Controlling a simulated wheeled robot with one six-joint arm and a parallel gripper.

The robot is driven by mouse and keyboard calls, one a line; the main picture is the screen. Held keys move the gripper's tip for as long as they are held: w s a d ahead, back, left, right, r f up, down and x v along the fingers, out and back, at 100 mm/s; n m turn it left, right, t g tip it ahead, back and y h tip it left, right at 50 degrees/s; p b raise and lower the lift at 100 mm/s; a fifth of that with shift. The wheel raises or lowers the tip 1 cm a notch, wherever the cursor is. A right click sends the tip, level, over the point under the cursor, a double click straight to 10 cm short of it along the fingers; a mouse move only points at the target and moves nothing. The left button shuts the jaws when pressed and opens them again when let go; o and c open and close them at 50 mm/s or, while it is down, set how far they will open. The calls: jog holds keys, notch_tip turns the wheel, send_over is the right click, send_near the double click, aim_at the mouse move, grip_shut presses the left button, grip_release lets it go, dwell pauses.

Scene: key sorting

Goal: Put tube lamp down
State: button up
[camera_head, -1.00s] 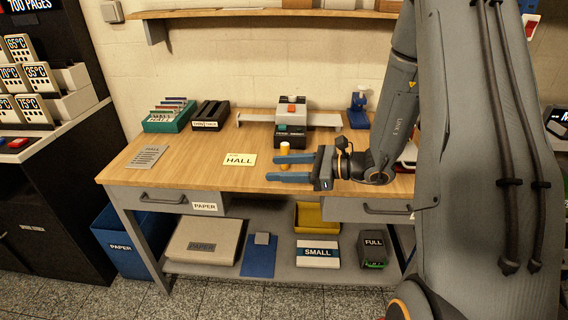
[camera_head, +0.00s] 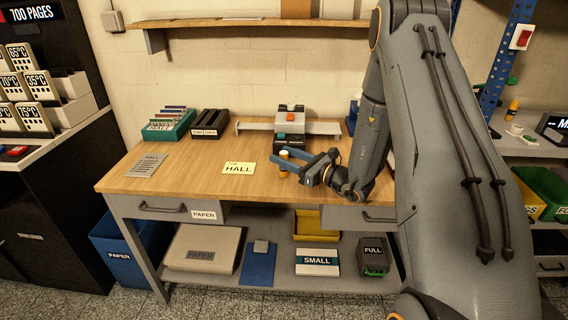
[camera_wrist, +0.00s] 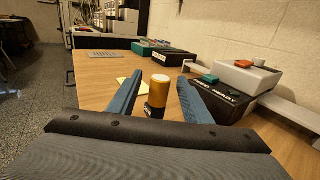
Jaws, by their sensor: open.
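The tube lamp (camera_head: 284,164) is a small orange cylinder with a pale top, standing upright on the wooden desk (camera_head: 205,160). In the wrist view the tube lamp (camera_wrist: 158,91) stands between the two blue fingers of my gripper (camera_wrist: 160,76), with a visible gap on each side. Its lower part is dark there. In the head view my gripper (camera_head: 280,148) is open and low over the desk, with its fingers around the lamp. One finger partly covers the lamp there.
A yellow HALL card (camera_head: 239,168) lies left of the lamp. A grey machine with a red button (camera_head: 290,118) stands behind it. A green tray (camera_head: 170,126) and a black tray (camera_head: 210,123) are at the back left. The desk's middle left is clear.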

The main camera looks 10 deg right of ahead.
jog(key=shift+w+a, duration=0.1)
jog(key=shift+w, duration=0.05)
grip_shut()
